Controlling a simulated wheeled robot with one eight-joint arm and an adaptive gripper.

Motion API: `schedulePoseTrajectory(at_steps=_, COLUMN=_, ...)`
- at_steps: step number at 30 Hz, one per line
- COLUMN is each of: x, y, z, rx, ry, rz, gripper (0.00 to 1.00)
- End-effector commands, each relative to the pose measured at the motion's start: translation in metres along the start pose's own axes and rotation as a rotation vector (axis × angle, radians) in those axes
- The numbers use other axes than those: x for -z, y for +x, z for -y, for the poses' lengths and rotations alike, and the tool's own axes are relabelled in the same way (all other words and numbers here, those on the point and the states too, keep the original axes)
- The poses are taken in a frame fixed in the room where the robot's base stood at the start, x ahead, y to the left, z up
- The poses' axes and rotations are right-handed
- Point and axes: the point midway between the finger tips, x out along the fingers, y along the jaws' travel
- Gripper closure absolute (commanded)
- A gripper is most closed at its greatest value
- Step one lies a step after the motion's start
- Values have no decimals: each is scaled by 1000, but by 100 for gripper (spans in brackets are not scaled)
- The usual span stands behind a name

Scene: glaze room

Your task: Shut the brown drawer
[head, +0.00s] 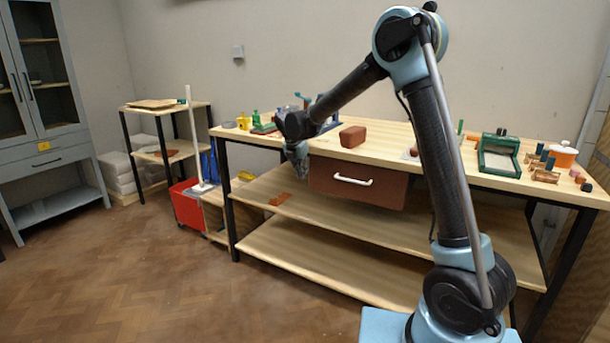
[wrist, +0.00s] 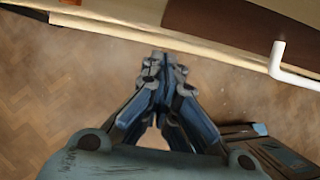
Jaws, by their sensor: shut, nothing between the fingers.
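The brown drawer (head: 330,188) hangs under the tabletop of the long wooden table and has a white handle (head: 352,181) on its front. How far it stands out is hard to tell from here. In the wrist view, part of the drawer (wrist: 235,22) shows at the upper right, with its white handle (wrist: 290,68) below it. My gripper (head: 299,172) is in front of the table, just left of the drawer front, pointing down. In the wrist view its fingers (wrist: 160,68) are together and empty, apart from the handle.
A reddish-brown block (head: 352,137) sits on the tabletop above the drawer. A red bucket (head: 187,205) stands at the left. The floor (head: 150,285) in front is clear.

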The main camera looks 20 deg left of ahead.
Motion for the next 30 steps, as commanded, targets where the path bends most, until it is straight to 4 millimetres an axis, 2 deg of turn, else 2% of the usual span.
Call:
schedulePoseTrajectory(at_steps=3, x=0, y=-26, z=0, rx=0, ry=-2, rz=-1, gripper=100)
schedulePoseTrajectory(at_steps=9, x=2, y=-62, z=0, rx=0, ry=-2, rz=-2, gripper=100)
schedulePoseTrajectory(at_steps=17, x=2, y=-86, z=0, rx=0, ry=-1, rz=-3, gripper=100)
schedulePoseTrajectory(at_steps=20, x=-2, y=-90, z=10, rx=3, ry=30, rz=-5, gripper=100)
schedulePoseTrajectory(at_steps=23, x=-10, y=-94, z=34, rx=8, ry=109, rz=-13, gripper=100)
schedulePoseTrajectory(at_steps=30, x=-31, y=-108, z=130, rx=29, ry=442, rz=-43, gripper=100)
